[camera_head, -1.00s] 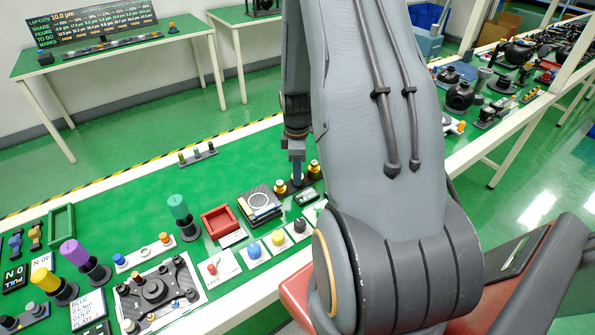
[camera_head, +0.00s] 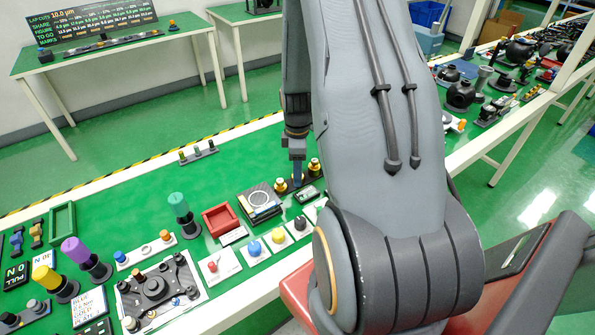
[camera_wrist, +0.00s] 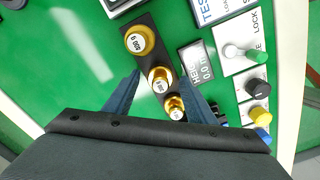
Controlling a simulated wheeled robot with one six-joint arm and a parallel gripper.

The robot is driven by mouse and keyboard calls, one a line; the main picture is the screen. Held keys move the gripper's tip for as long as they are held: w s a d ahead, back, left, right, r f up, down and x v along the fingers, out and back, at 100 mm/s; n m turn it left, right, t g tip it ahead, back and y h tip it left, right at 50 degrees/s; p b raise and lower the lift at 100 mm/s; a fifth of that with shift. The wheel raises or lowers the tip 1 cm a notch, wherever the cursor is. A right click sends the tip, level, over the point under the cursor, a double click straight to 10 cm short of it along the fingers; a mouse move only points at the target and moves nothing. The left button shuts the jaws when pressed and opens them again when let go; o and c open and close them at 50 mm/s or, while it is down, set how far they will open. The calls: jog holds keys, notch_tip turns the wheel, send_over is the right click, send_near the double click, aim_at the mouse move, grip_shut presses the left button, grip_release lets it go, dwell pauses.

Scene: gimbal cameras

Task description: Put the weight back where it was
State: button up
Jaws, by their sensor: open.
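Three gold weights stand upright in a row on a black rack (camera_wrist: 133,22) in the wrist view. They are a large one (camera_wrist: 140,41), a middle one (camera_wrist: 160,79) and a small one (camera_wrist: 175,107), with labels on top. My gripper (camera_wrist: 160,93) is open, its blue fingers on either side of the row around the middle and small weights; contact cannot be told. In the head view my gripper (camera_head: 297,178) is down at the rack, between two visible gold weights (camera_head: 280,185) and (camera_head: 314,165). The third weight is hidden there by the fingers.
A scale with a round pan (camera_head: 260,198) and a red tray (camera_head: 220,220) stand left of the rack. A small height display (camera_wrist: 196,63) is close beside the weights. Several knob panels (camera_head: 253,248) line the front edge.

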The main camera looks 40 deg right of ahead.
notch_tip(320, 180, up, 12)
jog(key=b, duration=0.3)
jog(key=s+a+r+m, duration=0.1)
jog(key=s+a+m, duration=0.2)
jog(key=a, duration=0.4)
jog(key=s+a+r+m+t, duration=0.1)
jog(key=s+a+m, duration=0.2)
jog(key=a, duration=0.4)
jog(key=s+a+r+m, duration=0.2)
jog(key=s+a+m, duration=0.1)
jog(key=a, duration=0.5)
jog(key=shift+m, duration=0.8)
jog(key=shift+a, duration=0.1)
jog(key=shift+c, duration=0.5)
